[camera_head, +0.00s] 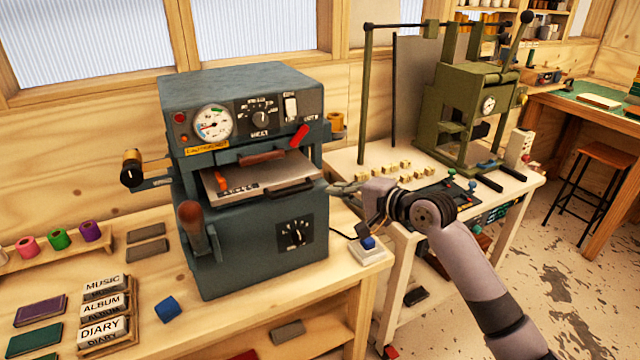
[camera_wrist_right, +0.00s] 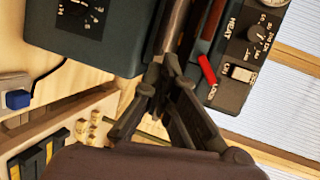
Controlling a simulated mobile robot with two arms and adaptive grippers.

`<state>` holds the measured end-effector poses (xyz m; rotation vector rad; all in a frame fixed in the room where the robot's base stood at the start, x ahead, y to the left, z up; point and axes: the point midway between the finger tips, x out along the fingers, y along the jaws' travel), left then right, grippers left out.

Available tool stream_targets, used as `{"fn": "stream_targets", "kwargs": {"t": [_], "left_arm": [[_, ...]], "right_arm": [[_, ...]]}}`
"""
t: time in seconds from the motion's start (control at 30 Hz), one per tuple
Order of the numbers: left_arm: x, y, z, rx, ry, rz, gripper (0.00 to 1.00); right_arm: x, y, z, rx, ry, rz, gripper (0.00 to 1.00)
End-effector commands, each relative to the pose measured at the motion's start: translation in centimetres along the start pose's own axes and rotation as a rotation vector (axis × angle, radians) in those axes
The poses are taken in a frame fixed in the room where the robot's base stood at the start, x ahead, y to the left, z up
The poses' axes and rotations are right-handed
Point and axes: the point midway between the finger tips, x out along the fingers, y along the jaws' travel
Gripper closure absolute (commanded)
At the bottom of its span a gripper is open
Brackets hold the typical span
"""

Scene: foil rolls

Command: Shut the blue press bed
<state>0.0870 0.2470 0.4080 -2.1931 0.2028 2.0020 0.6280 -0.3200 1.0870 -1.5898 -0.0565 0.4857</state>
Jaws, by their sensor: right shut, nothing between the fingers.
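The blue press (camera_head: 265,240) is a blue-grey machine on the wooden bench, with a gauge and dials on its front. Its press bed (camera_head: 262,172) is a pale metal plate that sticks out of the front slot, with a black handle (camera_head: 288,192) along its front edge. Type and an orange-red piece lie on the bed's left part. My right gripper (camera_head: 338,188) is shut and empty, at the right end of the handle; I cannot tell whether they touch. In the right wrist view the closed fingers (camera_wrist_right: 163,68) point at the press front. My left gripper is not in view.
A red lever (camera_head: 300,136) sits on the press's upper front and a wooden-handled lever (camera_head: 192,218) at its left. A blue button box (camera_head: 368,247) stands at the bench's right edge. A green press (camera_head: 470,110) stands on the table to the right.

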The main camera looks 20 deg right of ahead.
Motion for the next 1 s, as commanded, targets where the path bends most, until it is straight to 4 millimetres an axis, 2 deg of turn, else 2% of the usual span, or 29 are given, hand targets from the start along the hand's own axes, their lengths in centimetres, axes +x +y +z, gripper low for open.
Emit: {"fn": "stream_targets", "kwargs": {"t": [0.1,0.33,0.5,0.87,1.0], "left_arm": [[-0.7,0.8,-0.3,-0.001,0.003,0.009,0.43],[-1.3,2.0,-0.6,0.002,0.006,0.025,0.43],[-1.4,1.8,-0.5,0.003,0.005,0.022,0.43],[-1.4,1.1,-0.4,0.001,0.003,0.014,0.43],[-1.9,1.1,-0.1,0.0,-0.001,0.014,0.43]], "right_arm": [[2.5,-0.3,0.0,0.003,-0.001,-0.001,1.0],[5.5,-0.1,0.0,0.001,0.001,-0.002,1.0],[6.3,0.0,0.0,0.0,0.001,0.0,1.0],[6.4,0.0,-0.1,0.0,0.001,-0.001,1.0],[7.4,-0.5,-0.4,0.002,0.001,-0.003,1.0]]}}
